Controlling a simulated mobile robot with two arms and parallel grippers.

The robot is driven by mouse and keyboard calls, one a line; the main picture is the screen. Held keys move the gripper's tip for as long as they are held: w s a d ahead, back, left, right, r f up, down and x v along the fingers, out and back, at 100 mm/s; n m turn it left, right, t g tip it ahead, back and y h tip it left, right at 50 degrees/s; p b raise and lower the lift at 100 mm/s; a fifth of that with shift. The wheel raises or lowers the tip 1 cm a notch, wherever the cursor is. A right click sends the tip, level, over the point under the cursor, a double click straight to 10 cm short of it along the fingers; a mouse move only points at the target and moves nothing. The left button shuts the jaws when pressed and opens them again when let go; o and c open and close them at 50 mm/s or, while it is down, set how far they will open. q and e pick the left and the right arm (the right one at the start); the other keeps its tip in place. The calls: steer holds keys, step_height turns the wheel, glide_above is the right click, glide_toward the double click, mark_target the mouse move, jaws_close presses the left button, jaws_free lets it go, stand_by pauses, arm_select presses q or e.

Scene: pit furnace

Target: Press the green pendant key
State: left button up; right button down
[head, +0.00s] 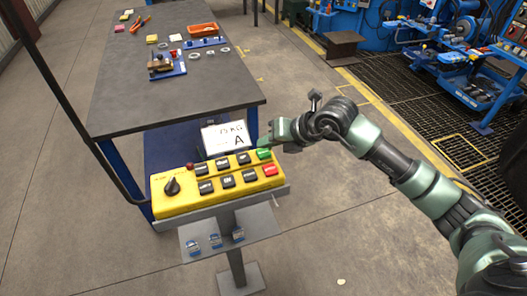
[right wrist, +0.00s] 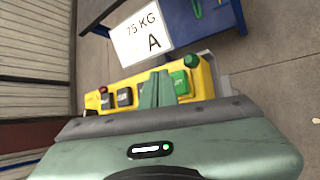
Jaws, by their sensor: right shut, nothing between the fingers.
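The yellow pendant box (head: 190,203) stands on a post in the lower left of the head view, with rows of dark, red and green keys. The green key (head: 264,154) is at the far right end of its back row. In the right wrist view the green key (right wrist: 181,83) shows just right of my fingers. My right gripper (head: 264,143) is shut and empty, close to the green key; its fingertips (right wrist: 157,88) overlap the box in the wrist view. I cannot tell whether they touch it. My left gripper is not in view.
A sign reading 75 KG A (head: 224,137) stands behind the box. A small shelf (head: 230,229) with padlock-like items is below it. A dark table (head: 175,97) with parts lies beyond. A red knob (head: 190,166) and black dial (head: 172,186) are on the box's left.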

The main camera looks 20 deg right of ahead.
mark_target(267, 154)
stand_by(0.5)
steer(key=shift+f+b, duration=0.45)
steer(key=shift+b, duration=0.05)
steer(key=shift+f+b, duration=0.4)
steer(key=shift+f, duration=0.1)
stand_by(0.7)
steer(key=shift+r, duration=0.15)
steer(key=shift+r+p, duration=0.5)
steer(key=shift+r, duration=0.3)
steer(key=shift+r+p, duration=1.55)
steer(key=shift+r, duration=1)
steer(key=shift+f, duration=0.1)
